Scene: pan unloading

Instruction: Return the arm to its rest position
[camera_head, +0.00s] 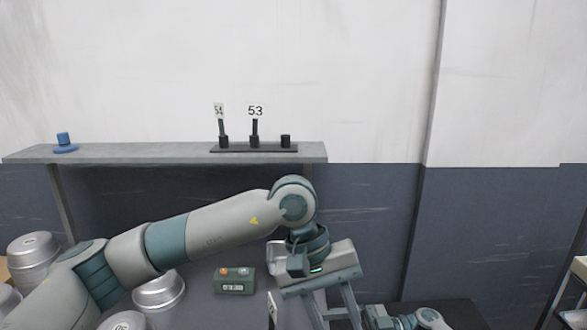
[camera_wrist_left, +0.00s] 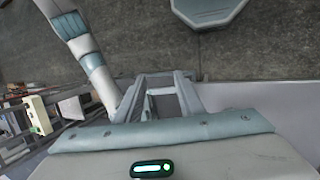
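My left arm reaches in from the left in the head view and bends down at the wrist. My left gripper (camera_head: 336,312) points down, with its two fingers apart and nothing visible between them. Its tips run close to the lower picture edge. In the left wrist view the left gripper (camera_wrist_left: 164,84) also shows a gap between the fingers, over grey floor. Part of my right arm (camera_head: 425,319) shows at the bottom right of the head view; its fingers cannot be made out.
Metal pans (camera_head: 160,291) stand at the lower left, partly behind my arm. A green box with buttons (camera_head: 235,281) sits near the left gripper. A grey shelf (camera_head: 120,153) carries a blue object (camera_head: 64,142) and a black rack with number tags (camera_head: 255,111). A rack edge (camera_head: 579,268) shows at right.

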